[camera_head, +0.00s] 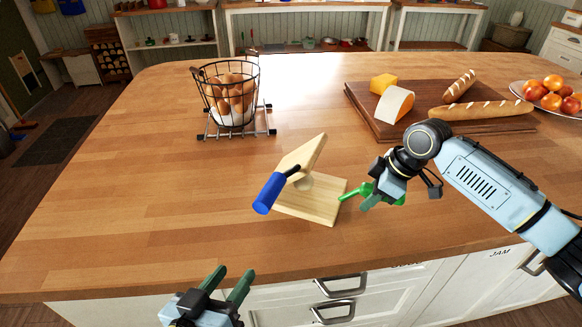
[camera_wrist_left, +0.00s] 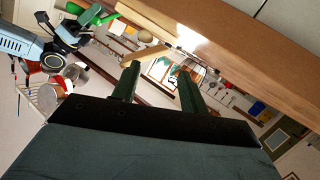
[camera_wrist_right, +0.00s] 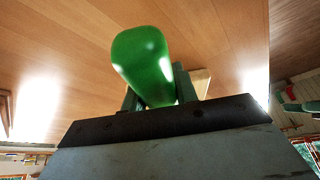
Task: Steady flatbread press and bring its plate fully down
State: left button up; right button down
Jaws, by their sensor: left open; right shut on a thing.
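The flatbread press has a pale wooden base (camera_head: 315,208) on the counter near its front edge. Its hinged wooden plate (camera_head: 303,154) stands tilted up, with a blue handle (camera_head: 269,193) reaching out front-left. A green handle (camera_head: 352,194) is at the base's right side. My right gripper (camera_head: 371,194) is shut on this green handle, which fills the right wrist view (camera_wrist_right: 145,62). My left gripper (camera_head: 228,281) is open and empty in front of the counter's edge, apart from the blue handle. Its two fingers (camera_wrist_left: 160,88) stand apart in the left wrist view.
A wire basket of eggs (camera_head: 230,92) stands on a rack behind the press. A cutting board (camera_head: 365,112) with cheese and bread lies back right, beside a fruit bowl (camera_head: 515,88). The counter left of the press is clear. Drawer handles (camera_head: 340,287) sit below the front edge.

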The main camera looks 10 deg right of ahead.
aim_at(255, 215)
pick_arm(q)
notch_tip(255, 215, up, 9)
jog(key=d+t+h, duration=0.1)
jog(key=d+t, duration=0.1)
jog(key=x, duration=0.9)
jog(key=shift+w+r, duration=0.1)
jog(key=shift+w, duration=0.2)
grip_shut()
